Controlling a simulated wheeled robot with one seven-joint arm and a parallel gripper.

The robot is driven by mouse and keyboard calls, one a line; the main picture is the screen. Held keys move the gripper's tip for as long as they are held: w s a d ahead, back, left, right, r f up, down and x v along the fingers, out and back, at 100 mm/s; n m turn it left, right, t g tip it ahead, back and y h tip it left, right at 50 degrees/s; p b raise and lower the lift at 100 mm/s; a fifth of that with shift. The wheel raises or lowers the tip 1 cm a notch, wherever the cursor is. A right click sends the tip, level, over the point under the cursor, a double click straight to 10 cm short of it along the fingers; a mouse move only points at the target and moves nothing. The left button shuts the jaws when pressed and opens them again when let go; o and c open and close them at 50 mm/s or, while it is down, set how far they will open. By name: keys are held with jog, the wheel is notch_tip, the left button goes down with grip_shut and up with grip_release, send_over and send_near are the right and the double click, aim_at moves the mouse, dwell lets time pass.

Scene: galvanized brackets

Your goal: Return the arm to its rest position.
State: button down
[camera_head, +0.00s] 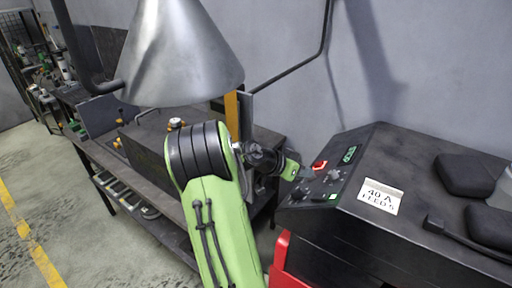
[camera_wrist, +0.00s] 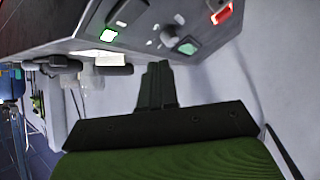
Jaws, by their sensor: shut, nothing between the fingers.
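My arm (camera_head: 215,215) is green with black joints and reaches up from the bottom of the head view. Its wrist bends right, and my gripper (camera_head: 302,172) is just left of the control panel (camera_head: 325,180) of a dark machine. In the wrist view my gripper (camera_wrist: 158,68) shows as dark fingers shut together, with nothing between them. The panel (camera_wrist: 150,28) is beyond the fingertips there. I cannot tell whether the fingertips touch the panel.
The dark machine (camera_head: 400,230) fills the right, with a red switch (camera_head: 319,165) and a white label (camera_head: 379,197). A metal hood (camera_head: 180,55) hangs above my arm. A dark workbench (camera_head: 150,180) stands behind it. Open floor (camera_head: 70,215) lies left.

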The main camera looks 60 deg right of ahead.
jog(key=w+a+r+n+t+y, duration=0.25)
jog(key=w+a+n+t, duration=0.35)
jog(key=a, duration=0.6)
jog(key=w+a+r+n+t+y, duration=0.25)
jog(key=w+a+n+t, duration=0.2)
jog(key=w+a, duration=0.6)
jog(key=s+a+n+y, duration=0.1)
jog(key=s+a+n, duration=0.2)
jog(key=a, duration=0.4)
jog(key=s+a+r+n+t+y, duration=0.1)
jog(key=s+a+n, duration=0.2)
jog(key=a+n, duration=0.2)
jog(key=s+a+n+t+y, duration=0.1)
jog(key=s+a+n, duration=0.3)
jog(key=a, duration=0.6)
jog(key=shift+r+y, duration=0.35)
jog(key=shift+y, duration=0.25)
jog(key=shift+n, duration=0.25)
